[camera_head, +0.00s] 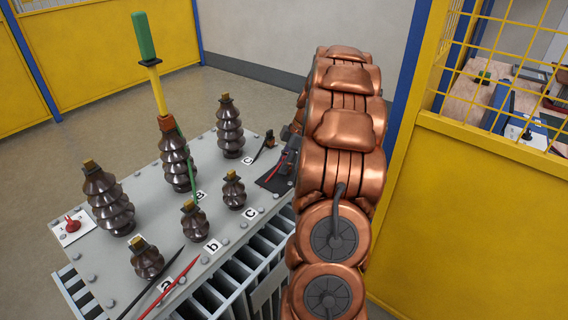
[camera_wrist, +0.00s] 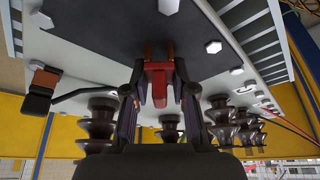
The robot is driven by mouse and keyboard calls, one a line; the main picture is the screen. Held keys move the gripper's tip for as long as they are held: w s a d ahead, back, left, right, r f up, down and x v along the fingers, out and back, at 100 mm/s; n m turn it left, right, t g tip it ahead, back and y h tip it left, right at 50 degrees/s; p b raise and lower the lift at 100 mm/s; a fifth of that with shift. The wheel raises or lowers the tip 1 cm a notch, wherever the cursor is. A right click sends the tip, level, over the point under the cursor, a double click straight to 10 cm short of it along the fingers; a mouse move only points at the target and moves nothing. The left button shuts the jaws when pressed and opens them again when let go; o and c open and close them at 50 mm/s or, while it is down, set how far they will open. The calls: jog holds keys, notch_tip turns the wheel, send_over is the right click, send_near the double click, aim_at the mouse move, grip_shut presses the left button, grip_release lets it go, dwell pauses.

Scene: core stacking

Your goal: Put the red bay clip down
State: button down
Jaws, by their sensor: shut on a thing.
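My gripper (camera_wrist: 160,66) is shut on a red clip (camera_wrist: 159,74), which sits between the two dark fingers in the wrist view. The clip is close to the grey transformer lid (camera_wrist: 105,45); I cannot tell whether it touches. In the head view my gripper (camera_head: 287,158) is at the lid's right edge, beside the bushings, partly behind my copper-coloured arm. The clip cannot be made out clearly there. A dark clip with a brown-orange part (camera_wrist: 43,82) and a black lead shows at the left of the wrist view.
Several brown ribbed bushings stand on the lid, including a tall one (camera_head: 230,128) at the back. A green-and-yellow pole (camera_head: 146,40) rises from another. A red knob (camera_head: 72,224) is on the left corner. Black and red leads (camera_head: 168,290) lie at the front. Yellow fencing (camera_head: 490,190) stands right.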

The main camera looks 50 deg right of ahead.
jog(key=shift+f, duration=0.25)
jog(key=c, duration=1)
grip_release()
jog(key=shift+r, duration=0.1)
jog(key=shift+o, duration=0.2)
jog(key=shift+r, duration=0.25)
jog(key=shift+d+r, duration=0.15)
jog(key=shift+r, duration=0.2)
jog(key=b+v, duration=0.1)
jog(key=v, duration=1)
jog(key=shift+s, duration=0.15)
